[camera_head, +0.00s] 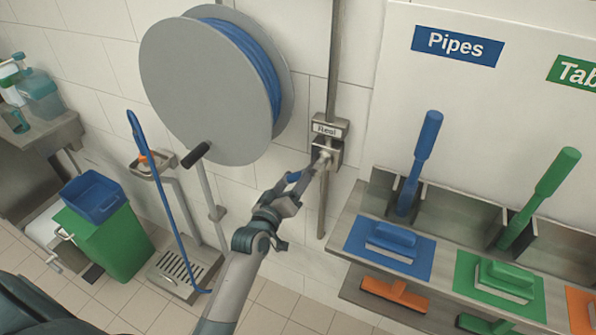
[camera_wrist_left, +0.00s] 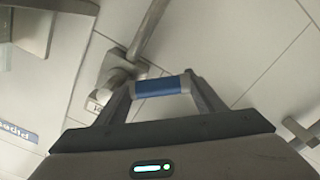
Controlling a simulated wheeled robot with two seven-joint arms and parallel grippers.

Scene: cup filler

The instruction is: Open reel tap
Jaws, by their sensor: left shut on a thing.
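The reel tap (camera_head: 325,157) is a small metal valve on a vertical wall pipe, under a box labelled "Reel" (camera_head: 330,128). Its handle has a blue grip (camera_head: 293,177) and points out to the lower left of the valve in the head view. My left gripper (camera_head: 286,190) is shut on the handle. In the left wrist view the blue grip (camera_wrist_left: 161,87) lies crosswise between the two fingers, with the metal valve and pipe (camera_wrist_left: 147,35) behind it. My right gripper does not show.
A large grey hose reel (camera_head: 195,90) with blue hose hangs left of the tap. A shelf with blue and green brushes (camera_head: 390,240) stands to the right. A green bin (camera_head: 110,242) and a blue-handled pole (camera_head: 160,190) are at the left. Tiled floor shows below.

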